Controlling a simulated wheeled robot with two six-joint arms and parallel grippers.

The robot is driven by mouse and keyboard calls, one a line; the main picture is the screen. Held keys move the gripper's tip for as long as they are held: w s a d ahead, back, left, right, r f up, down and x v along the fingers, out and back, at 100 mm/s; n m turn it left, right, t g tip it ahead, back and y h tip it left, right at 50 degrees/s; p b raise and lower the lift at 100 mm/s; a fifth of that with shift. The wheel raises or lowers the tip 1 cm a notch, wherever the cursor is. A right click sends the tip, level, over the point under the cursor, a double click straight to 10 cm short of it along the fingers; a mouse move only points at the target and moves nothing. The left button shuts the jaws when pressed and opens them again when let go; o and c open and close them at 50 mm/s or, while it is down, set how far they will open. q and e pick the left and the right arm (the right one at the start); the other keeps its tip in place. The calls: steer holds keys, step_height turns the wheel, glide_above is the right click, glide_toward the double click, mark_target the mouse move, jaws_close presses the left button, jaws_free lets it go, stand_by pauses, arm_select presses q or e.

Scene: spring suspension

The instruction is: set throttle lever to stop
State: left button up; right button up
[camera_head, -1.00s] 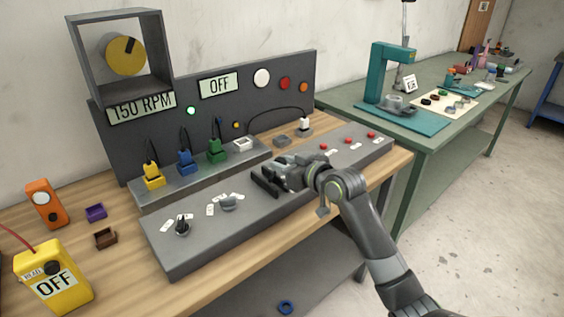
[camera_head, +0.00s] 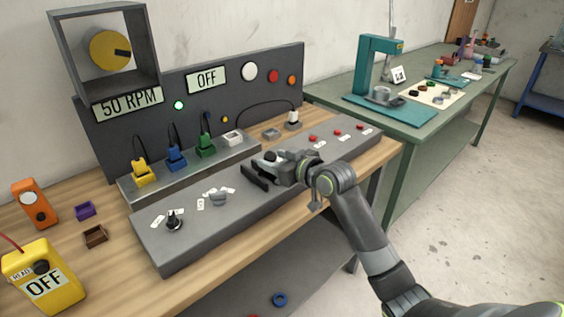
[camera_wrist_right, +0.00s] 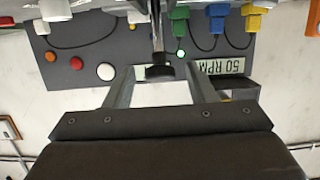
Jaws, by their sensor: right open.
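My right gripper (camera_head: 260,168) is low over the middle of the grey sloped control panel (camera_head: 185,245), its fingers pointing left. In the right wrist view the two fingers of the right gripper (camera_wrist_right: 160,92) are apart. A thin lever with a dark knob (camera_wrist_right: 159,73), likely the throttle lever, stands between them in that view; contact cannot be told. In the head view the gripper largely hides that spot. The display (camera_head: 128,103) reads 50 RPM and the sign (camera_head: 207,79) reads OFF. My left gripper is not in view.
A black knob (camera_head: 173,219) and a grey knob (camera_head: 219,198) with white labels lie left on the panel. Red buttons (camera_head: 338,132) lie right. Yellow, blue and green plugs (camera_head: 206,147) stand behind. A yellow meter (camera_head: 44,279) reads OFF. A green table (camera_head: 435,120) stands right.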

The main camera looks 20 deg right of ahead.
steer(key=v, duration=1.7)
steer(key=shift+s, duration=0.2)
steer(key=w+d+f+m+g+h, duration=0.1)
steer(key=w+d+f+m+h, duration=0.1)
steer(key=d+f, duration=0.45)
steer(key=w+d+f+m+h, duration=0.2)
steer(key=d+f+h, duration=0.15)
steer(key=f, duration=0.65)
steer(key=s+d+f+m+g+h, duration=0.1)
steer(key=s+d+f+g, duration=0.2)
steer(key=f, duration=0.8)
steer(key=s+d+f+m+g+h, duration=0.1)
steer(key=s+d+f, duration=0.3)
steer(key=f, duration=0.8)
steer(key=s+a+f+g, duration=0.2)
steer(key=s+f, duration=0.7)
steer(key=f, duration=0.1)
steer(key=s+a+f+g, duration=0.2)
steer(key=s+a+f, duration=0.2)
steer(key=s, duration=0.6)
steer(key=s+a+f+n+g+y, duration=0.1)
steer(key=s+a+f, duration=0.4)
steer(key=s, duration=0.5)
steer(key=s+a+f+g, duration=0.3)
steer(key=s+a+f, duration=0.1)
steer(key=s+f, duration=0.4)
steer(key=shift+s+a+f, duration=0.35)
steer(key=shift+s+a, duration=0.05)
steer(key=shift+s, duration=0.7)
